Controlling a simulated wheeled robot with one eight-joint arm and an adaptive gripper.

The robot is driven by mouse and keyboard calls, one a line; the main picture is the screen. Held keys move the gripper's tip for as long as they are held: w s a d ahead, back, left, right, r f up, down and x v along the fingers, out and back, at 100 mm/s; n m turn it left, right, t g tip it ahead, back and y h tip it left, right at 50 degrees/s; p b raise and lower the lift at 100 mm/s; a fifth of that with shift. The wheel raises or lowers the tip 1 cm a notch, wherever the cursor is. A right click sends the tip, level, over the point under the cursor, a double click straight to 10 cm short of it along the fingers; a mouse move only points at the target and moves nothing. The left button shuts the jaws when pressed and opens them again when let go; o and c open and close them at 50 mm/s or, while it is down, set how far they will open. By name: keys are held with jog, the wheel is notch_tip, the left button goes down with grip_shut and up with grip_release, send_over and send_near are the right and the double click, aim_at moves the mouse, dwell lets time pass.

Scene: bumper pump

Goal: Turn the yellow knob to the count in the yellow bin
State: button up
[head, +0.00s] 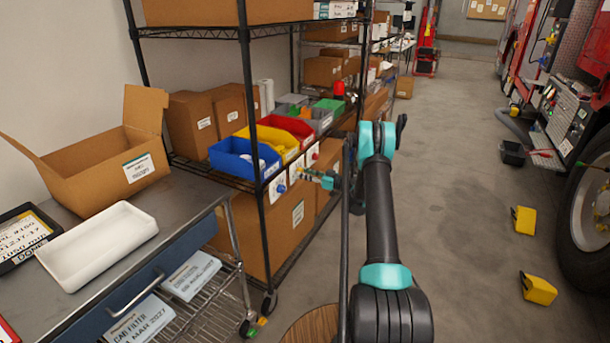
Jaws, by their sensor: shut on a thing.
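The yellow bin (268,135) sits on the rack shelf between the blue bin and the red bin; its contents are too small to count. White dial plates hang on the shelf edge below the bins. The middle plate (297,168) is below the yellow bin. My gripper (306,176) reaches in from the right and is shut at this plate, on the yellow knob. The knob is hidden by the fingers, so its setting cannot be read.
The blue bin (232,158) holds something white, with a blue knob (281,188) below it. The red bin (294,127) is on the other side. The floor (450,230) to the right is mostly clear.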

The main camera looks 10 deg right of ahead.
jog(key=m, duration=0.6)
jog(key=shift+m, duration=0.4)
dwell(0.5)
jog(key=o, duration=1.2)
jog(key=shift+c, duration=0.2)
jog(key=shift+s+d, duration=0.1)
jog(key=v, duration=1.2)
